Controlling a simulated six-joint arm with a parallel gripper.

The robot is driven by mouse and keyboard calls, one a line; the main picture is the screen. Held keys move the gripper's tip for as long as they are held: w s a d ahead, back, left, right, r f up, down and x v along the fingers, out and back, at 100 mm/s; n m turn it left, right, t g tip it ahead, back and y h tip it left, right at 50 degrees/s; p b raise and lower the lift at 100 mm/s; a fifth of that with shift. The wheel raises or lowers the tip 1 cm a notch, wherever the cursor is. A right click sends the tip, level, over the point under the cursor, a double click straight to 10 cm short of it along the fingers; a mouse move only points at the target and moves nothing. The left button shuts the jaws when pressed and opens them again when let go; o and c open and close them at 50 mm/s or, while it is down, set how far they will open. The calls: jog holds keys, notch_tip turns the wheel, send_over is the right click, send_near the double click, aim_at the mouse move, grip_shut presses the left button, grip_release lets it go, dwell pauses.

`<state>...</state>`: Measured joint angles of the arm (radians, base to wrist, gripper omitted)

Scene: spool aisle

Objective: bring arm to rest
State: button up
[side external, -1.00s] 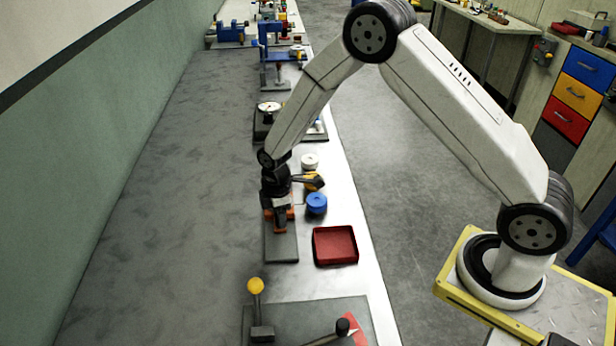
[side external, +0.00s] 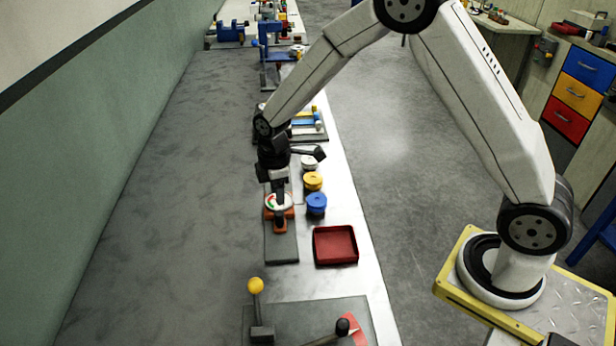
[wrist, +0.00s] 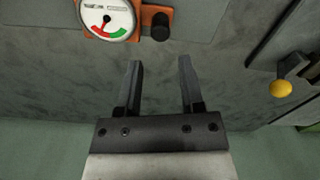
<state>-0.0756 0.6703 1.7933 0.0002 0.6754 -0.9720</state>
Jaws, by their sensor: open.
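My gripper (wrist: 160,62) is open in the wrist view, with nothing between its two dark fingers, only grey floor beyond. In the side view my gripper (side external: 277,186) hangs above a round white dial gauge (side external: 279,202) on an orange base. The gauge also shows at the top of the wrist view (wrist: 108,18), beyond the left finger and apart from it, with a black knob (wrist: 160,27) beside it. The gripper's wrist partly covers the area behind the gauge in the side view.
The gauge stands on a dark plate (side external: 282,248) on the long white bench. A red tray (side external: 335,261) and a yellow-knobbed lever (side external: 256,287) are nearer. Open floor lies left.

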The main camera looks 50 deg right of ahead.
jog(key=s+d+r+m+t, duration=0.1)
jog(key=s+r+m, duration=0.2)
jog(key=s+m, duration=0.3)
jog(key=s+d+r+m+t, duration=0.1)
jog(key=s+r+m, duration=0.3)
jog(key=s, duration=0.7)
jog(key=shift+s+d+m+t, duration=0.3)
jog(key=shift+d+m, duration=0.45)
jog(key=shift+m, duration=0.25)
